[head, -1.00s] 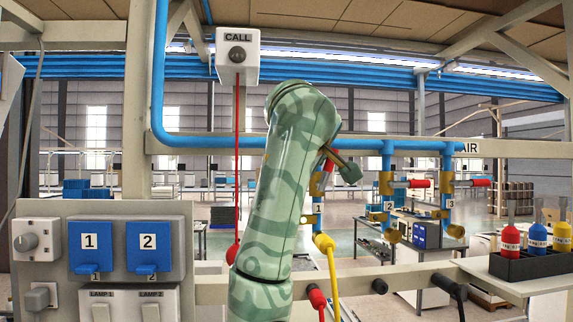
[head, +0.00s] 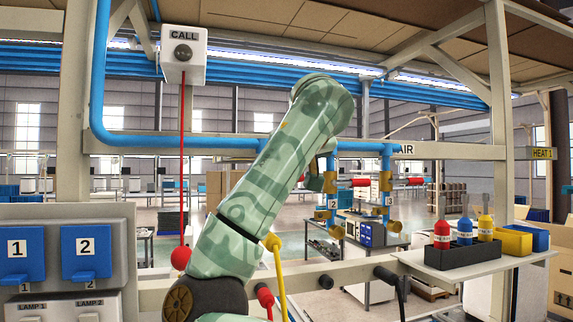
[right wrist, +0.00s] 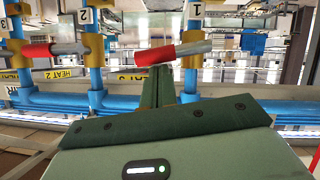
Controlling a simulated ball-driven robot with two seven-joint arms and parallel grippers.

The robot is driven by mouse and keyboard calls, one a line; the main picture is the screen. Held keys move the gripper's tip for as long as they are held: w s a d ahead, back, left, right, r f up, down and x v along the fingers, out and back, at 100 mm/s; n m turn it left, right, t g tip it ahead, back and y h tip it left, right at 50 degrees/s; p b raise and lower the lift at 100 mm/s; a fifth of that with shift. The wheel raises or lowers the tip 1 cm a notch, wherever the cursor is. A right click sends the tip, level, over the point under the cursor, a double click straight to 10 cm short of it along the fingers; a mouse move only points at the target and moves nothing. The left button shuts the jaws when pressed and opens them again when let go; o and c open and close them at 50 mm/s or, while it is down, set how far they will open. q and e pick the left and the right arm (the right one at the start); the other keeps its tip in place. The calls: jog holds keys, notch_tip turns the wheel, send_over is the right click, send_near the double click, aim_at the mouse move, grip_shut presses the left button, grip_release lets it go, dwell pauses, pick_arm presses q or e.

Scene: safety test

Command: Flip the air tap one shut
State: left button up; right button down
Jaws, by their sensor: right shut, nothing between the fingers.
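Air tap one's red handle (right wrist: 155,55) shows in the right wrist view, sticking out sideways across the blue pipe labelled 1 (right wrist: 194,30). In the head view my right forearm hides most of this tap; a small red bit of the handle (head: 301,178) shows beside the arm. My right gripper (right wrist: 158,70) is shut and empty, its dark green fingertips close against the red handle; I cannot tell whether they touch. In the head view the gripper (head: 328,180) is partly hidden by my arm. My left gripper is in neither view.
Air tap two (head: 332,205) stands close to the right of tap one, its red handle also sideways. Tap three (head: 388,200) is further right. A yellow hose (head: 277,265) hangs below. A shelf (head: 470,262) with coloured bottles is at the right, a switch panel (head: 60,215) at the left.

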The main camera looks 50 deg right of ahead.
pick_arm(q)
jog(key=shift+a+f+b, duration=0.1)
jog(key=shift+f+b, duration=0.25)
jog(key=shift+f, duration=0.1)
pick_arm(e)
jog(key=shift+s+d+f, duration=0.2)
jog(key=shift+d+f, duration=0.1)
jog(key=shift+f, duration=0.1)
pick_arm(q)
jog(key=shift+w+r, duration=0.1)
pick_arm(e)
jog(key=shift+r, duration=0.1)
